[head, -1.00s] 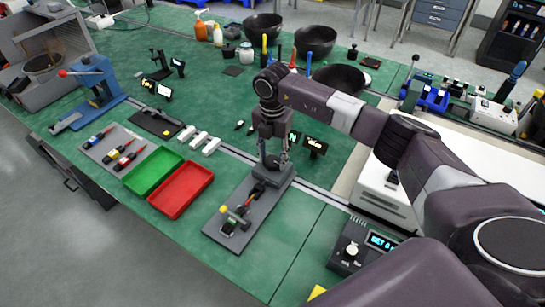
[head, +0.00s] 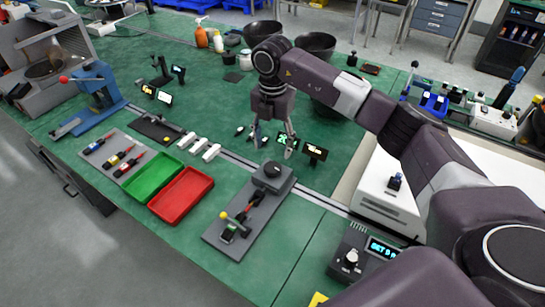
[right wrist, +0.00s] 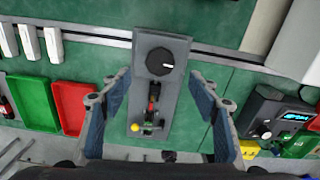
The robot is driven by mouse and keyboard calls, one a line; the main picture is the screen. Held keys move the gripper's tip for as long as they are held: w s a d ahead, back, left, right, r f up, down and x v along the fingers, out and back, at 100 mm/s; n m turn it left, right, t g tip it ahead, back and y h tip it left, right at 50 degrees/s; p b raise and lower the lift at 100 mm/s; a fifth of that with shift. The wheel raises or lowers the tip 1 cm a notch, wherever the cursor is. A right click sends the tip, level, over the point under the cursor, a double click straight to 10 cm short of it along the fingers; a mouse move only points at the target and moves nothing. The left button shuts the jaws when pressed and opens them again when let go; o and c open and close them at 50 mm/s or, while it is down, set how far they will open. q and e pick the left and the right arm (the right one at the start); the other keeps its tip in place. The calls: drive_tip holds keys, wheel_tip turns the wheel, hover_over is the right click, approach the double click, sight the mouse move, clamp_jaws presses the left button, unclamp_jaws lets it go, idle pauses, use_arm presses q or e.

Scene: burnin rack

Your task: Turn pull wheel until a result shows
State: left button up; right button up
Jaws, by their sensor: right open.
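The pull wheel (head: 271,170) is a round black knob with a pale mark, on a grey block at the far end of a grey plate (head: 225,243). It also shows in the right wrist view (right wrist: 160,61). A red-and-black part (head: 254,196) and a small clamp with a yellow ball (head: 223,215) sit in line with it on the plate. My right gripper (head: 272,146) is open and empty, apart from the wheel and above it. A small display (head: 287,142) behind shows green characters, partly hidden by a finger. My left gripper is not in view.
A red tray (head: 181,196) and a green tray (head: 153,174) lie left of the plate. White blocks (head: 197,143) sit beyond them. Another small display (head: 315,153) stands behind right. A black box with a lit screen (head: 383,246) is at the right. Green mat between is clear.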

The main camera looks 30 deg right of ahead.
wheel_tip(320, 180, up, 4)
drive_tip(key=shift+r, duration=0.1)
idle(0.6)
